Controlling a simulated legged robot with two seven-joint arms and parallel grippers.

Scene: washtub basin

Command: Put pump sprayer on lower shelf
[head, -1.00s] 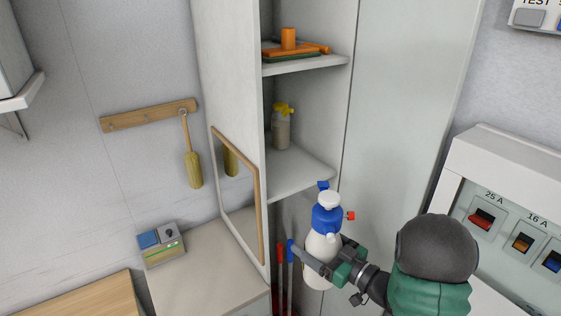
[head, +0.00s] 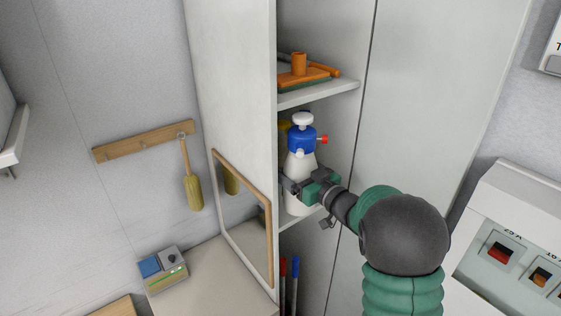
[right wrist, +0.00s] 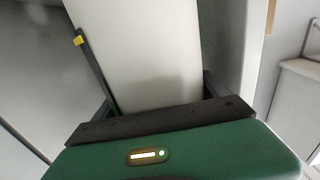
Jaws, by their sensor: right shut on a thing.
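The pump sprayer (head: 301,164) is a white bottle with a blue collar, a white pump knob and a red nozzle. My right gripper (head: 303,187) is shut on its body and holds it upright at the opening of the lower shelf compartment. The white body fills the space between the fingers in the right wrist view (right wrist: 140,55). The lower shelf (head: 320,214) is mostly hidden behind the sprayer and gripper; I cannot tell whether the base touches it. My left gripper is not in view.
A yellow-topped bottle (head: 284,131) stands behind the sprayer, mostly hidden. The upper shelf (head: 318,93) above holds an orange-handled tool (head: 300,70). A cabinet side wall (head: 235,100) with a framed mirror (head: 243,215) borders the left. Red and blue poles (head: 289,275) stand below.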

